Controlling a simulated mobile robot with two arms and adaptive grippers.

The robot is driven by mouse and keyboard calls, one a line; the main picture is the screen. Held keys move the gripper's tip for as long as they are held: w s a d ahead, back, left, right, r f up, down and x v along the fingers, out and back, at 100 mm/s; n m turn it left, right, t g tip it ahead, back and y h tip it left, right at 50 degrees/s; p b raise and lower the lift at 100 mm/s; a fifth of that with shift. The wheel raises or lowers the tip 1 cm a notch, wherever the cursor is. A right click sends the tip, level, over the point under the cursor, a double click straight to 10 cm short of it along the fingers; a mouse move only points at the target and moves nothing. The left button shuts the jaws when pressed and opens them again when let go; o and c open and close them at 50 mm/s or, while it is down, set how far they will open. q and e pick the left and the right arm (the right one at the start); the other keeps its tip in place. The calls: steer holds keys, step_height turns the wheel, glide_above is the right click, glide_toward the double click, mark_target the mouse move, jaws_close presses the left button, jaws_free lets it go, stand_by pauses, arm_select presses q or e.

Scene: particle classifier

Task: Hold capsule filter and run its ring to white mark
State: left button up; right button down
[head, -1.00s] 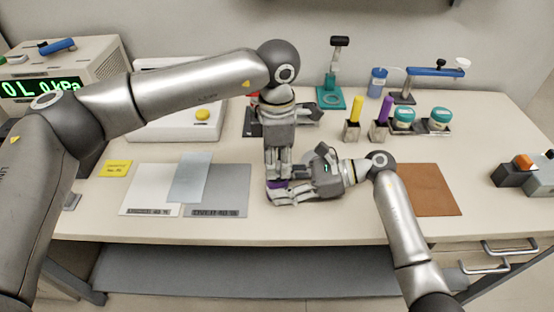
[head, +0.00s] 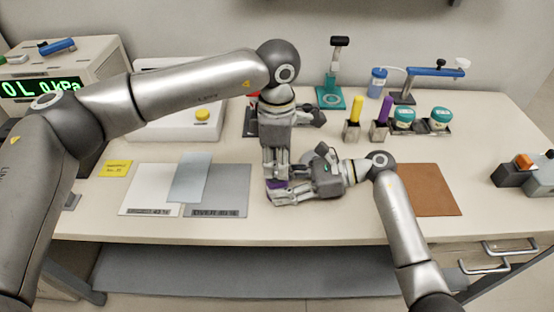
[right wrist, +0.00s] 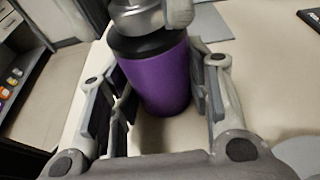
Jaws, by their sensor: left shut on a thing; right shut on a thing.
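The capsule filter, a purple cylinder with a dark upper part (right wrist: 165,78), stands between the fingers of my right gripper (right wrist: 160,105) in the right wrist view. In the head view only a little purple (head: 275,184) shows between the hands. My right gripper (head: 273,193) comes from the right and is shut on the purple body. My left gripper (head: 276,176) comes down from above and is shut on the upper end. A silver part and a grey fingertip show there in the right wrist view. The ring's grip and the white mark are not clearly visible.
A white sheet (head: 148,198), a grey mat (head: 225,198) and a pale blue sheet (head: 190,176) lie left of the hands. A brown mat (head: 430,190) lies right. Yellow (head: 353,112) and purple (head: 384,112) items and teal-lidded jars (head: 403,116) stand behind. The front middle is clear.

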arm_select(q)
steer(key=o, duration=1)
steer(key=shift+r, duration=0.15)
arm_select(e)
steer(key=shift+d+f, duration=0.1)
steer(key=shift+f, duration=0.15)
arm_select(q)
steer(key=shift+o, duration=0.2)
arm_select(e)
steer(key=shift+r, duration=0.1)
arm_select(q)
step_height(320, 180, up, 12)
arm_select(e)
steer(key=c, duration=0.7)
jaws_free()
